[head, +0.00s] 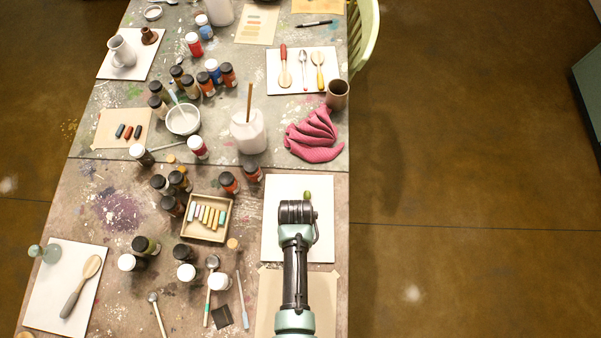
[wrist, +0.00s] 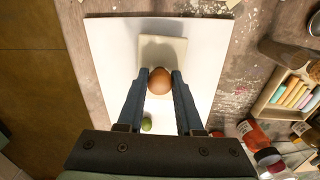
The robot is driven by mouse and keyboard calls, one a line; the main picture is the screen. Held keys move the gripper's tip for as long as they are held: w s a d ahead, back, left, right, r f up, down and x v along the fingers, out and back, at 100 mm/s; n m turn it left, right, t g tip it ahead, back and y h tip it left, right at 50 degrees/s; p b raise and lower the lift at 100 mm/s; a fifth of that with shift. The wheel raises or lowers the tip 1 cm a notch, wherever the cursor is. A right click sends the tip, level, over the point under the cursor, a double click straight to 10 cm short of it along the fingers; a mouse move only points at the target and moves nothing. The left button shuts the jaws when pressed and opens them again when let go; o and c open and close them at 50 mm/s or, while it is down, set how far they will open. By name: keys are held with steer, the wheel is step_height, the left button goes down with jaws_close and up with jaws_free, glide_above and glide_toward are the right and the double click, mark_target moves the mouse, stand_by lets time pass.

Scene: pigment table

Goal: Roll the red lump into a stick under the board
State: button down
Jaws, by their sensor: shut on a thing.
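My gripper (wrist: 160,76) is shut on a round brown wooden knob (wrist: 159,83) in the wrist view. The knob stands over a small cream square board (wrist: 162,48), and appears to be its handle. The board is over the white slab (wrist: 108,50); I cannot tell whether it touches the slab. In the head view my gripper (head: 298,208) is above the white slab (head: 276,248) and hides the board and knob. I see no red lump in either view; it may be hidden under the board. A small green lump (wrist: 146,124) lies on the slab, near one finger.
In the head view a tray (head: 205,236) of pastel sticks and several dark-capped jars stand left of the slab. A crumpled pink cloth (head: 315,138) lies beyond it. The table's right edge is close to the slab. The rest of the slab looks clear.

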steer(key=shift+a, duration=0.45)
steer(key=shift+s+d+p, duration=0.1)
steer(key=shift+d+p, duration=0.4)
steer(key=shift+d, duration=2.3)
steer(key=shift+a, duration=1.45)
steer(key=shift+r+p, duration=0.15)
steer(key=shift+p, duration=0.15)
step_height(320, 180, up, 8)
steer(key=p, duration=0.7)
steer(key=shift+p, duration=0.35)
